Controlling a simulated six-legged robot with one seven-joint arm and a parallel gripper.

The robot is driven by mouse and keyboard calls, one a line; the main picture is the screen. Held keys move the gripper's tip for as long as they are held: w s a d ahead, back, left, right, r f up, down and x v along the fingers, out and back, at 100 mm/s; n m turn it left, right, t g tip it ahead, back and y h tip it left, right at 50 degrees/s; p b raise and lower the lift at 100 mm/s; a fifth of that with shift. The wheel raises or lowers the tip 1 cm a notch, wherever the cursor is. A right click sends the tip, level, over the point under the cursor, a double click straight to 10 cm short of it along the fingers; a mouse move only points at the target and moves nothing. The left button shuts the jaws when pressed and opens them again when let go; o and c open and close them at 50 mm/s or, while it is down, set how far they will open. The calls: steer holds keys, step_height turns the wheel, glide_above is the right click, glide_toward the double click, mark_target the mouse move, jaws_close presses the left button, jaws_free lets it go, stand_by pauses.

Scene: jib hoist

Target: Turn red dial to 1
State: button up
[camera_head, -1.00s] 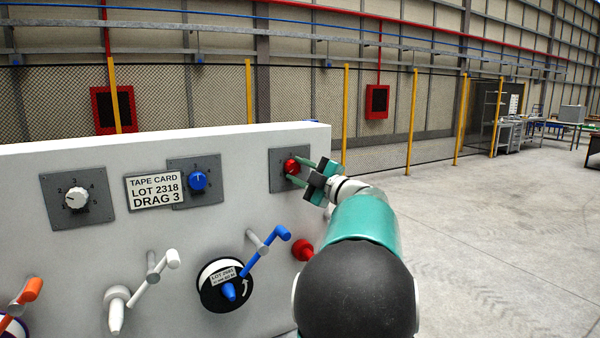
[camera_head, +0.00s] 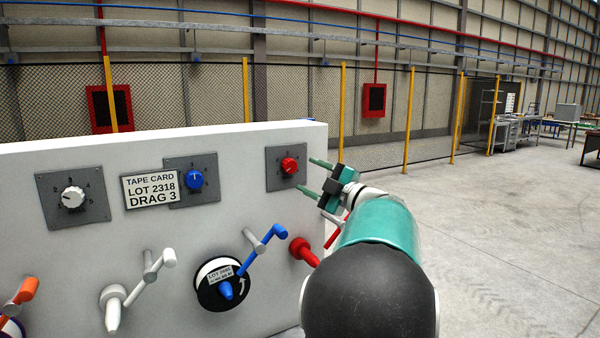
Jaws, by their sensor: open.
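The red dial (camera_head: 289,165) sits on a grey square plate (camera_head: 272,181) at the upper right of the white panel. Small marks ring it, but its numbers and its exact setting are too small to read. My gripper (camera_head: 314,175) is open and empty just to the right of the red dial. Its two green fingers point left toward the panel, and I see a gap between them and the dial.
The white panel (camera_head: 150,240) also carries a blue dial (camera_head: 194,180), a white dial (camera_head: 73,197) and a tape card (camera_head: 150,190). Below are a blue crank (camera_head: 262,243), a white crank (camera_head: 150,270) and a red spindle (camera_head: 303,250). Open floor lies to the right.

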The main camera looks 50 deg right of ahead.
steer(key=s+f, duration=0.1)
steer(key=s, duration=0.7)
steer(key=shift+s+d+f, duration=0.15)
steer(key=shift+s+f, duration=0.05)
steer(key=shift+f, duration=0.15)
steer(key=shift+w+r, duration=0.1)
steer(key=w+a+r+m+g+h, duration=0.1)
steer(key=w+a+r+m+h, duration=0.2)
steer(key=w+a+m+h, duration=0.4)
steer(key=a+f+m+g+h, duration=0.1)
steer(key=a+f+m+g, duration=0.5)
steer(key=a, duration=0.4)
steer(key=s+a+f+g+y, duration=0.2)
steer(key=s+a+f, duration=0.3)
steer(key=a, duration=0.4)
steer(key=s+a+f+g+y, duration=0.2)
steer(key=s+a+f+g, duration=0.1)
steer(key=s+a+f, duration=0.2)
steer(key=s+a+f+g+y, duration=0.2)
steer(key=s+a+f, duration=0.3)
steer(key=a, duration=0.8)
step_height(320, 180, down, 3)
steer(key=shift+f+g+y, duration=0.1)
steer(key=shift+g+y, duration=0.2)
steer(key=shift+y, duration=0.3)
